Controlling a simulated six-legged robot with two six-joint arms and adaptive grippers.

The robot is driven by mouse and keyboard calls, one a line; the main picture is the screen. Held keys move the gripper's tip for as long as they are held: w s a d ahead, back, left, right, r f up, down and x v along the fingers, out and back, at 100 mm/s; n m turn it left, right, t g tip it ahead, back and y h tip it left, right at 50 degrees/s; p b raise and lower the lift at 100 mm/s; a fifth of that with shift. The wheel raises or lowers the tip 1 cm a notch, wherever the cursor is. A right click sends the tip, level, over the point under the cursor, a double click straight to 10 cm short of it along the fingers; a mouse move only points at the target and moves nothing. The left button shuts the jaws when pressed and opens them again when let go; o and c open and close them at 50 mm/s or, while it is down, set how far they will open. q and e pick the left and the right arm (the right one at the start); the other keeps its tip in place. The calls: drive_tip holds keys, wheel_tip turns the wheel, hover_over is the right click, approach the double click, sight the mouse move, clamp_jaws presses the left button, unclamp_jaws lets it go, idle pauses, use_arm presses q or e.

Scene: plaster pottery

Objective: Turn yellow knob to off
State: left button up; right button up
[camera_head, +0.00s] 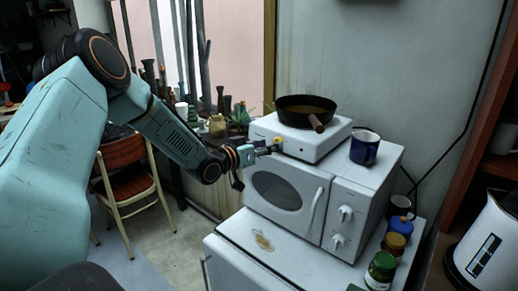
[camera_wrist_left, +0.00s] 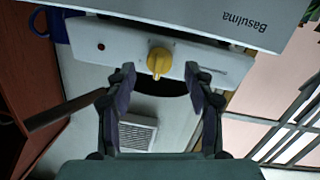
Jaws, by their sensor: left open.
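The yellow knob (camera_head: 277,140) is on the front of a white hot plate (camera_head: 322,150), which stands on top of a white microwave. In the left wrist view, which is upside down, the knob (camera_wrist_left: 159,62) shows whole, with a ridge across its face. My left gripper (camera_head: 266,148) is open in front of the knob. In the left wrist view, its fingertips (camera_wrist_left: 160,72) are on either side of the knob, with gaps visible; I cannot tell if either touches. My right gripper is not in view.
A black pan (camera_head: 305,107) sits on the hot plate, its handle pointing forward. A blue mug (camera_head: 365,148) stands beside it on the microwave (camera_head: 268,165). Several jars, including a green one (camera_head: 380,271), stand at the right. A wooden chair (camera_head: 122,158) is at the left.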

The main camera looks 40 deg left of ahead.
use_arm(q)
drive_tip(key=s, duration=0.5)
drive_tip(key=shift+s+a+r, duration=0.1)
drive_tip(key=shift+a+r, duration=0.25)
drive_tip(key=shift+s+a, duration=0.1)
drive_tip(key=shift+s, duration=0.05)
drive_tip(key=shift+w, duration=0.2)
drive_tip(key=w+d, duration=0.1)
drive_tip(key=w, duration=0.6)
drive_tip(key=shift+f, duration=0.45)
drive_tip(key=shift+d, duration=0.1)
